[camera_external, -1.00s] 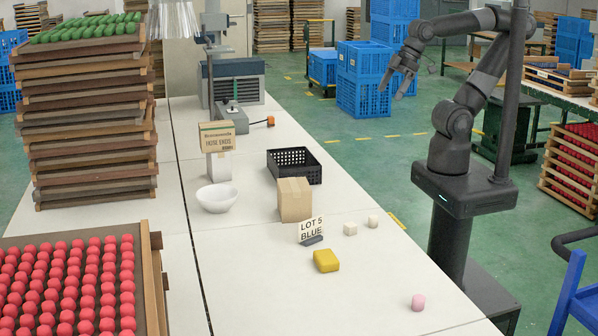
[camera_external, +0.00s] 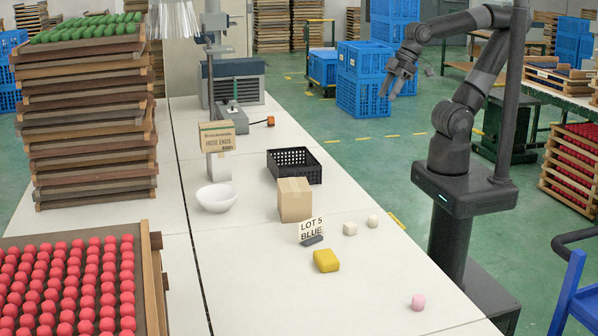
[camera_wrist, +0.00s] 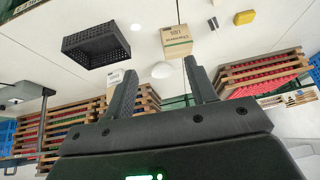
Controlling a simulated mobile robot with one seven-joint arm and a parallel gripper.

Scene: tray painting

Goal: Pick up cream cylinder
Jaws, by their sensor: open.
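Two small cream pieces stand close together on the white table: a left one (camera_external: 350,228) and a right one (camera_external: 373,221). They are too small to tell surely which is the cylinder. My gripper (camera_external: 393,84) is raised beyond the table's right edge, far from both pieces, open and empty. In the wrist view its two fingers (camera_wrist: 160,88) are spread with nothing between them. A small pale spot (camera_wrist: 135,27) beside the black crate there is too small to identify.
Near the pieces are a yellow block (camera_external: 326,261), a LOT 5 BLUE sign (camera_external: 311,230), a carton (camera_external: 294,200), a black crate (camera_external: 315,170) and a white bowl (camera_external: 217,198). A pink piece (camera_external: 418,302) stands at the front right. Table around it is clear.

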